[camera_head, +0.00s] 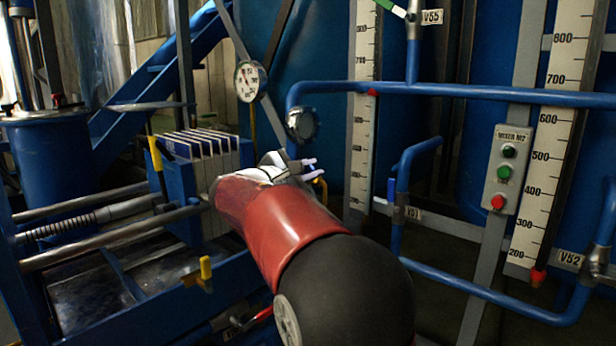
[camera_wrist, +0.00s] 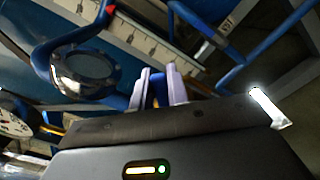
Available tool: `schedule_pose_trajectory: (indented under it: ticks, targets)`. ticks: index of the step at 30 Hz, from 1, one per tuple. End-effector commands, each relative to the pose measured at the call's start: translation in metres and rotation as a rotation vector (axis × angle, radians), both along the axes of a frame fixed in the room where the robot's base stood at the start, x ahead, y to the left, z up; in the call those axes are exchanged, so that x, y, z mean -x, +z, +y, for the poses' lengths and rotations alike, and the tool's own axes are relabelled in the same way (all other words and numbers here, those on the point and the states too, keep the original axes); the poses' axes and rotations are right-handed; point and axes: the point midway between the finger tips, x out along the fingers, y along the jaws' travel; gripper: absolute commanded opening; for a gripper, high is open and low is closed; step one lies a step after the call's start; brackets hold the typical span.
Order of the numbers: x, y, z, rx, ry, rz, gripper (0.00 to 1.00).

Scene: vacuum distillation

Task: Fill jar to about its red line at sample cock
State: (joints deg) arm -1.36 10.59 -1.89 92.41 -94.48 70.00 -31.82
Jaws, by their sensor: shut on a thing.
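My gripper (camera_head: 307,167) is at the centre of the head view, just below the round sight glass (camera_head: 302,124) on a bent blue pipe. Its two pale fingers also show in the wrist view (camera_wrist: 160,82), close together with a small blue part between them. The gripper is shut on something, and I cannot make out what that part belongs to. A yellow-orange hooked piece (camera_head: 321,186) shows just under the fingers in the head view. The sight glass is beside the fingers in the wrist view (camera_wrist: 84,68). I cannot pick out the jar, its red line or any liquid.
A blue pipe (camera_head: 460,91) runs across to the right, before scales (camera_head: 362,130) and blue tanks. The mixer switch box (camera_head: 507,168) is at the right. A pressure gauge (camera_head: 249,81) and a blue-framed plate stack (camera_head: 203,150) stand left of my arm.

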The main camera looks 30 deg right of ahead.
Motion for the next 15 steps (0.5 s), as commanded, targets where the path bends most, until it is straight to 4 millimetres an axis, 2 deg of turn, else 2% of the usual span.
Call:
schedule_pose_trajectory:
  ticks: [14, 15]
  targets:
    - [0.0005, -0.0011, 0.0001, -0.005, 0.000, -0.011, 0.00]
    - [0.0005, -0.0011, 0.0001, -0.005, 0.000, -0.011, 0.21]
